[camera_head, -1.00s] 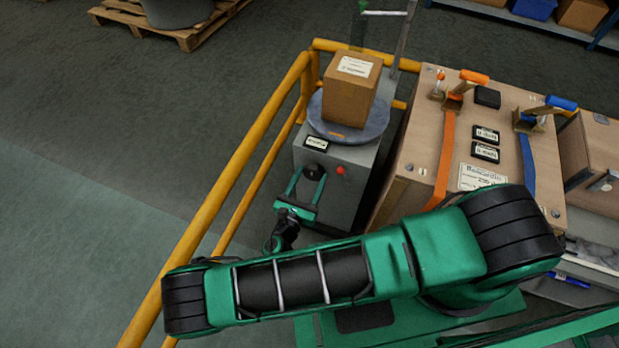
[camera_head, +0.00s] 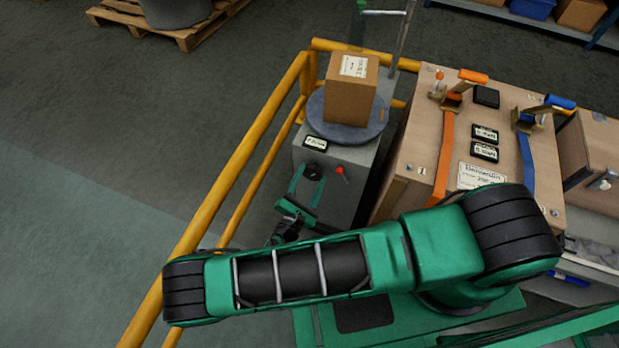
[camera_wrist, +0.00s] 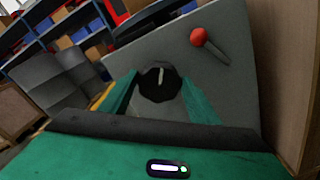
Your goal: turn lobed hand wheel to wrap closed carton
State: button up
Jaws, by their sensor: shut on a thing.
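The black lobed hand wheel (camera_head: 313,172) is on the front of the grey wrapping machine (camera_head: 345,188). In the wrist view the wheel (camera_wrist: 160,84) has a pale pointer mark and sits between my two green fingers. My gripper (camera_head: 308,175) is shut on the wheel. The closed carton (camera_head: 351,92), brown with a white label, stands upright on the round grey turntable (camera_head: 362,134) on top of the machine. A red-knobbed lever (camera_head: 340,170) is right of the wheel; it also shows in the wrist view (camera_wrist: 198,37).
Yellow guard rails (camera_head: 236,165) run along the left and behind the machine. A large wooden crate (camera_head: 424,140) with orange and blue straps stands close on the right. A metal mast (camera_head: 403,35) rises behind the carton. Open floor lies left of the rails.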

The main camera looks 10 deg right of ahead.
jog(key=m, duration=0.6)
jog(key=shift+s+d+f, duration=0.1)
jog(key=shift+f, duration=0.1)
dwell(0.4)
jog(key=o, duration=1)
jog(key=v, duration=1)
jog(key=shift+s+a, duration=0.2)
jog(key=shift+s, duration=0.1)
